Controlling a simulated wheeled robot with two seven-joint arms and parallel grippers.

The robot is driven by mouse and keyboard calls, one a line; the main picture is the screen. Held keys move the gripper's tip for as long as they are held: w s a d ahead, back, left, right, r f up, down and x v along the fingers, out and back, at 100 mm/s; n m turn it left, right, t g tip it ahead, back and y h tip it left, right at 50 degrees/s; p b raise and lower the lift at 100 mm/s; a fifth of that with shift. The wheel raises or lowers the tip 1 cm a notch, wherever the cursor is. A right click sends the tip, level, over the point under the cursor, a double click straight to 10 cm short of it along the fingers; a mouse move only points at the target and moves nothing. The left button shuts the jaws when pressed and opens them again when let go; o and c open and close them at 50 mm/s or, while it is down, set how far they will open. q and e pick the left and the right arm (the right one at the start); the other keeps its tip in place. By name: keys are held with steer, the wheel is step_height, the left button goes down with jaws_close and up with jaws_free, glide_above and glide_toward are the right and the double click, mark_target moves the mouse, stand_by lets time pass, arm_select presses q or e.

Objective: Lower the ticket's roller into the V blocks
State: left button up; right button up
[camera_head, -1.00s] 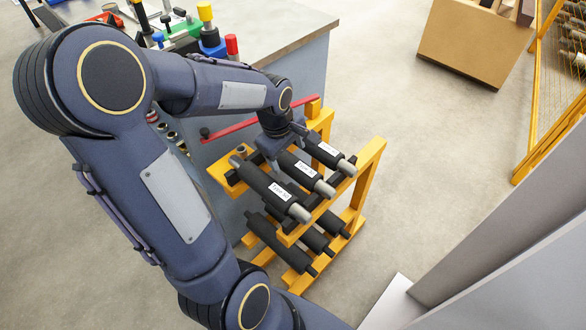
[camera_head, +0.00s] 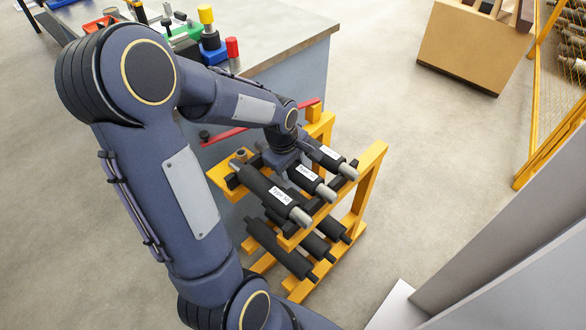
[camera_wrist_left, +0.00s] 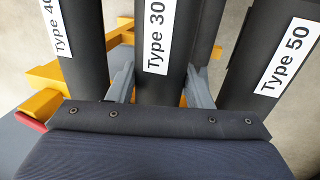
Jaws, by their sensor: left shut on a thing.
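The Type 30 roller (camera_head: 316,183) is black with a pale metal end and a white label. It lies between two others on the upper level of a yellow rack (camera_head: 371,170). My left gripper (camera_wrist_left: 150,82) is shut on the Type 30 roller (camera_wrist_left: 153,65), one finger on each side of it. In the head view the left gripper (camera_head: 288,165) sits over the roller's far part and hides it. I cannot tell whether the roller touches its supports. No ticket or V blocks can be made out. My right gripper is not in view.
The Type 50 roller (camera_head: 262,188) lies left of the held one and the Type 40 roller (camera_head: 327,157) right, both close. More dark rollers (camera_head: 280,249) lie on the lower level. A workbench (camera_head: 285,60) with tools stands behind.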

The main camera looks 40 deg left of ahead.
arm_select(q)
steer(key=c, duration=0.4)
steer(key=shift+o, duration=0.2)
steer(key=shift+r, duration=0.1)
steer(key=shift+w+r, duration=0.1)
steer(key=shift+r, duration=0.45)
steer(key=shift+w+p+v, duration=0.25)
steer(key=shift+p+v, duration=0.35)
steer(key=shift+v, duration=0.6)
steer(key=s+a+r+p, duration=0.2)
steer(key=s+a+r, duration=0.1)
steer(key=s+r, duration=0.6)
steer(key=s, duration=0.4)
steer(key=shift+s+a+r+p, duration=0.25)
steer(key=shift+s+a+p, duration=0.05)
steer(key=shift+s+p, duration=0.05)
